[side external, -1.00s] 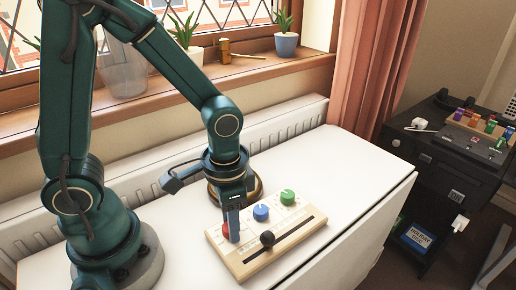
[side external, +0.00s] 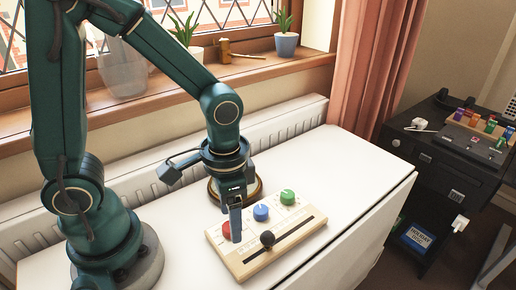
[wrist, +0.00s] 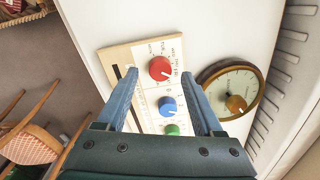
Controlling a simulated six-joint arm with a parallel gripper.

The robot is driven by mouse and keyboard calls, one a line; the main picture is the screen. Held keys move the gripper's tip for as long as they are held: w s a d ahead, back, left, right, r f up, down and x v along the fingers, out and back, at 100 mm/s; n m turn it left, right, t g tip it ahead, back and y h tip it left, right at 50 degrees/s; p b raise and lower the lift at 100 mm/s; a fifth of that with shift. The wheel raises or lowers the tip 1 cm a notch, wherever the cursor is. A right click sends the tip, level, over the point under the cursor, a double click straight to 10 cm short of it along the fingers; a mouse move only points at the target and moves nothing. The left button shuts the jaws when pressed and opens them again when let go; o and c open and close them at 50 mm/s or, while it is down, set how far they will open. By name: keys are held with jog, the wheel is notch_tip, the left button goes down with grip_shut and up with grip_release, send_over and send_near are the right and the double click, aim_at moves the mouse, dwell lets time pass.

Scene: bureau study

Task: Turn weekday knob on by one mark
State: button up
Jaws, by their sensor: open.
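A pale wooden board (side external: 240,268) on the white table carries a red knob (side external: 226,230), a blue knob (side external: 261,212) and a green knob (side external: 288,197). The wrist view also shows the red knob (wrist: 160,68), the blue knob (wrist: 168,106) and the green knob (wrist: 172,129). Small lettering rings the red knob, too small to read surely. My gripper (side external: 236,238) points down at the red knob's end of the board. In the wrist view my gripper (wrist: 160,74) is open, its fingertips either side of the red knob with gaps. In the side view a finger partly hides this knob.
A black ball-topped slider (side external: 267,238) sits in a slot along the board's front. A round brass-rimmed dial (wrist: 232,88) stands close behind the board. The table (side external: 350,180) is clear to the right. A radiator and windowsill run behind.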

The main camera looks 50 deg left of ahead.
jog(key=shift+r, duration=1.75)
jog(key=shift+w+r, duration=0.15)
jog(key=shift+r, duration=0.15)
jog(key=s+a+r+n+t, duration=0.2)
jog(key=s+r+n+t, duration=0.1)
jog(key=r+t, duration=0.2)
jog(key=shift+s+a+r, duration=0.35)
jog(key=shift+r, duration=0.75)
